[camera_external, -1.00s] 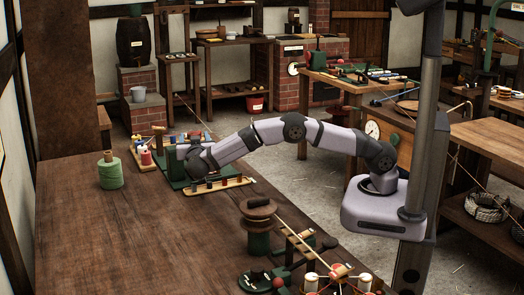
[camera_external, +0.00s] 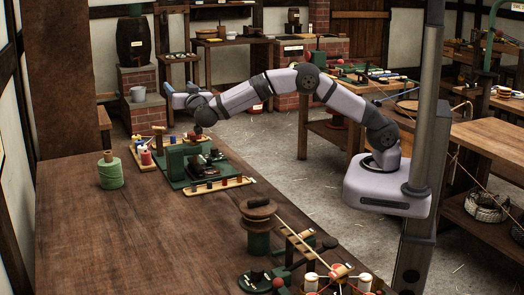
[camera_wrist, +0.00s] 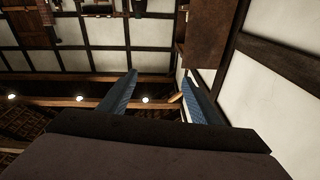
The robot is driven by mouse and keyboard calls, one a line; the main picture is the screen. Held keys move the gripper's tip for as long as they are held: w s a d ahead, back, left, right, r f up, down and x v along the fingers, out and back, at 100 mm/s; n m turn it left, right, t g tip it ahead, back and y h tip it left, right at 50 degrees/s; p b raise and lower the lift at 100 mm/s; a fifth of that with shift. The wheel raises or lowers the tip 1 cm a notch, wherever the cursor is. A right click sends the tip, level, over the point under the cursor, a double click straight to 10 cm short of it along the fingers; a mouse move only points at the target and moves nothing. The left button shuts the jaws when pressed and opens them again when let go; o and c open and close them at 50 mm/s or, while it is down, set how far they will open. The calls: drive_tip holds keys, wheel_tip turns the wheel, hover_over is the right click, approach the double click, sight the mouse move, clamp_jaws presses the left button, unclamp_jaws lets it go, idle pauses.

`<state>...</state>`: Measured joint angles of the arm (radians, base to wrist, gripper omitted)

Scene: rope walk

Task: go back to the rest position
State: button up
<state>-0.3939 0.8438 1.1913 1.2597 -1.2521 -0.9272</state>
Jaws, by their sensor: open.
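My gripper (camera_external: 180,94) is raised above the far end of the wooden bench, left of my bent wrist in the external view. In the wrist view its two blue fingers (camera_wrist: 157,97) stand well apart with nothing between them. The wrist view faces the white wall panels, dark beams and a row of small lamps. My arm arches over from its base at the right.
Below my gripper stands a green device (camera_external: 185,160) with a wooden peg rack (camera_external: 218,188) in front. A green twine spool (camera_external: 110,172) stands at left. A reel (camera_external: 258,222) and other rope fittings stand at the front.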

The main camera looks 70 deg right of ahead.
wheel_tip(320, 180, up, 15)
drive_tip(key=w+a+n+t+y+p, duration=0.1)
drive_tip(key=a+n+t+y+p, duration=0.25)
drive_tip(key=n+y+p, duration=0.3)
drive_tip(key=s+d+f+n+g+y+b, duration=0.1)
drive_tip(key=s+f+n+g+y, duration=0.3)
drive_tip(key=f, duration=0.7)
drive_tip(key=s+d+f+n+g+y+b, duration=0.1)
drive_tip(key=s+f+n+g, duration=0.25)
drive_tip(key=s+f, duration=0.45)
drive_tip(key=s+d+f+n+g+y+b, duration=0.1)
drive_tip(key=s+d+f+n+g+y, duration=0.2)
drive_tip(key=f, duration=1)
drive_tip(key=s+d+f+m+g+b, duration=0.15)
drive_tip(key=s+f+b, duration=0.4)
drive_tip(key=s, duration=0.55)
drive_tip(key=s+f+m+g+h+b, duration=0.1)
drive_tip(key=s+f+m+g+b, duration=0.25)
drive_tip(key=s+f, duration=0.45)
drive_tip(key=s+f+m+g+b, duration=0.2)
drive_tip(key=s+f+b, duration=0.3)
drive_tip(key=s, duration=0.8)
wheel_tip(320, 180, up, 14)
drive_tip(key=p, duration=1.2)
drive_tip(key=shift+w+d, duration=0.2)
drive_tip(key=shift+w, duration=0.1)
